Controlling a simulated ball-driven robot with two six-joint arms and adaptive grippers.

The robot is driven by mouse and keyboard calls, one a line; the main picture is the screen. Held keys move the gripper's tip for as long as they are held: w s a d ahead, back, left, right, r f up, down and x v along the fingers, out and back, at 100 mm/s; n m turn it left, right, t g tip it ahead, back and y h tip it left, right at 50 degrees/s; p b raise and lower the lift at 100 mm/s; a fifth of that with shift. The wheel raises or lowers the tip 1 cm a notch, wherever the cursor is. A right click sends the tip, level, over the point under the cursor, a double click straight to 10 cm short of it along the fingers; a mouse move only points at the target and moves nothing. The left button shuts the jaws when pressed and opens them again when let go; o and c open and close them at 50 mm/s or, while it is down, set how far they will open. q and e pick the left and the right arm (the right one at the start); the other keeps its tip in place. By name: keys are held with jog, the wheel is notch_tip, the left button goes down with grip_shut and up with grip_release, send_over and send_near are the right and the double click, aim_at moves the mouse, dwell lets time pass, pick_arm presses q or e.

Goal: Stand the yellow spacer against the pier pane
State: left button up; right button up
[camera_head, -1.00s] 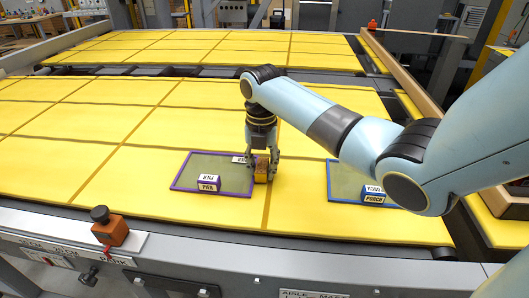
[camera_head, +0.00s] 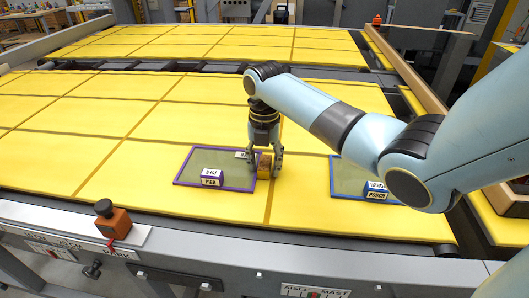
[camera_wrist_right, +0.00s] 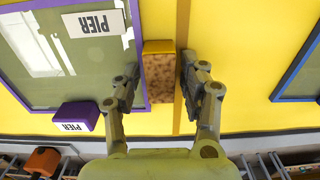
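The yellow spacer (camera_head: 263,164) is a small block with a yellow end and a speckled brown face. It stands at the right edge of the purple-framed pier pane (camera_head: 190,183); in the wrist view the spacer (camera_wrist_right: 158,78) lies right along the purple frame (camera_wrist_right: 143,90), seemingly touching it. My right gripper (camera_head: 265,173) is lowered around the spacer. In the wrist view its fingers (camera_wrist_right: 158,90) stand on either side, with a visible gap on the right and a thin one on the left, so it looks open. My left gripper is not in view.
A purple PIER block (camera_head: 211,178) and a white PIER label (camera_wrist_right: 94,23) sit on the pane. A blue-framed pane (camera_head: 347,180) with a PORCH block (camera_head: 376,191) lies to the right. An orange switch box (camera_head: 113,222) is on the front rail.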

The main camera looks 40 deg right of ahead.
aim_at(264, 162)
jog(key=shift+o, duration=0.8)
notch_tip(264, 162, up, 12)
